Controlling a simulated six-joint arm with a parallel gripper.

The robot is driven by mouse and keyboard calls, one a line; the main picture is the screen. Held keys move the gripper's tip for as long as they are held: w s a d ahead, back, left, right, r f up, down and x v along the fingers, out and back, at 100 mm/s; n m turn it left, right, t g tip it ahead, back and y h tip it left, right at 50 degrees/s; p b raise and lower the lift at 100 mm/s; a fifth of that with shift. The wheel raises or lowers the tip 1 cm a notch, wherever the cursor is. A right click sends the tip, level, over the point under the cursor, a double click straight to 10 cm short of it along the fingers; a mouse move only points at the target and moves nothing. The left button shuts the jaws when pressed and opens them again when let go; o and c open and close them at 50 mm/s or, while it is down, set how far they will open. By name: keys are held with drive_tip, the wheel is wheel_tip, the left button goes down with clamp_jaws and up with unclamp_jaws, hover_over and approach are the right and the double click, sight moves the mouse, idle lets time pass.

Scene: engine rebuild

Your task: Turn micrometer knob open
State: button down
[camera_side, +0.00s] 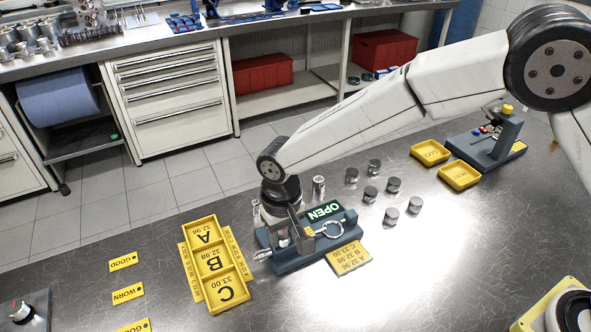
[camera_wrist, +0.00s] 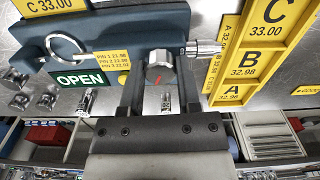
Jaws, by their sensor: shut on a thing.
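The micrometer station is a dark blue-grey block (camera_side: 300,258) on the bench, with a ring-shaped micrometer frame (camera_side: 333,229) on it. In the wrist view the round silver knob (camera_wrist: 159,66) with a red mark sits between the fingers of my gripper (camera_wrist: 160,80). My gripper is shut on the knob. The micrometer's silver thimble (camera_wrist: 203,48) sticks out to the right of the block there. A green display (camera_wrist: 79,79) reads OPEN; it also shows in the side view (camera_side: 322,211).
A yellow tray (camera_side: 217,266) with compartments A, B and C lies left of the station. A yellow size card (camera_side: 349,257) lies in front. Several metal cylinders (camera_side: 370,193) stand behind to the right. GOOD and WORN labels (camera_side: 127,293) lie at the left.

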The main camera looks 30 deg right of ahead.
sight(283, 235)
drive_tip(key=shift+m, duration=0.7)
drive_tip(key=shift+w, duration=0.1)
drive_tip(key=shift+c, duration=1.6)
unclamp_jaws()
drive_tip(key=shift+r, duration=3.9)
